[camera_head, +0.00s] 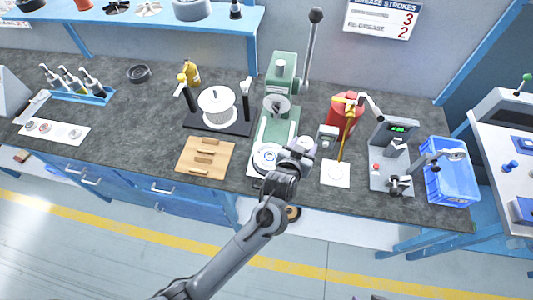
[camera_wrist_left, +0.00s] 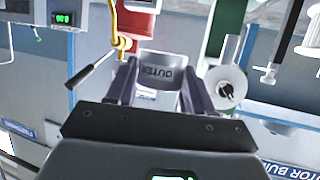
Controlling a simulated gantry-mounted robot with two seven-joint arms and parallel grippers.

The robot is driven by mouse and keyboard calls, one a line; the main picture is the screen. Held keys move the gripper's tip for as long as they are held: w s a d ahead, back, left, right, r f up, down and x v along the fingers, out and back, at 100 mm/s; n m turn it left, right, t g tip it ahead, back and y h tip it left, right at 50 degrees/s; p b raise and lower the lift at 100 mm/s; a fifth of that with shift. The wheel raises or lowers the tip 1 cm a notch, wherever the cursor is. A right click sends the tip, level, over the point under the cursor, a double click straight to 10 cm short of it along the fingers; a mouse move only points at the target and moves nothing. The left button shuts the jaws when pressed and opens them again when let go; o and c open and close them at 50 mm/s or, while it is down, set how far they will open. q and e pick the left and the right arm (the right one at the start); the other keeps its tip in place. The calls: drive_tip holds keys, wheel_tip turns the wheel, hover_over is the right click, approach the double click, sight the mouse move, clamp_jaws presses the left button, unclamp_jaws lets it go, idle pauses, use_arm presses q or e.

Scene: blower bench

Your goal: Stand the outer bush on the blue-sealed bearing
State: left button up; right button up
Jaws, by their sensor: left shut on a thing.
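My left gripper (camera_head: 303,147) is shut on the outer bush (camera_head: 308,142), a pale grey ring beside the green press. In the left wrist view the bush (camera_wrist_left: 160,70) sits between the two fingers (camera_wrist_left: 158,88), with the word OUTER on its wall. A white disc with a blue ring (camera_head: 266,158), which looks like the blue-sealed bearing, lies on the press base just left of the gripper. The gripper hides part of it. The bush is apart from the disc in the head view; its height is hard to judge. Two dark tips at the bottom edge may be my right gripper (camera_head: 368,297).
The green press (camera_head: 283,70) with its lever stands behind the gripper. A red oil can (camera_head: 345,110), a white sheet (camera_head: 335,173) and a scale (camera_head: 392,150) are to the right. A wooden block (camera_head: 205,157) and a white spool (camera_head: 217,106) are to the left.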

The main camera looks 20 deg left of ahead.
use_arm(q)
hover_over(268, 159)
wheel_tip(268, 159, down, 6)
drive_tip(key=shift+f+b, duration=0.2)
drive_tip(key=shift+b, duration=0.15)
drive_tip(key=shift+f, duration=2)
drive_tip(key=shift+f+b, duration=0.3)
drive_tip(key=shift+f, duration=0.15)
drive_tip(key=o, duration=1.2)
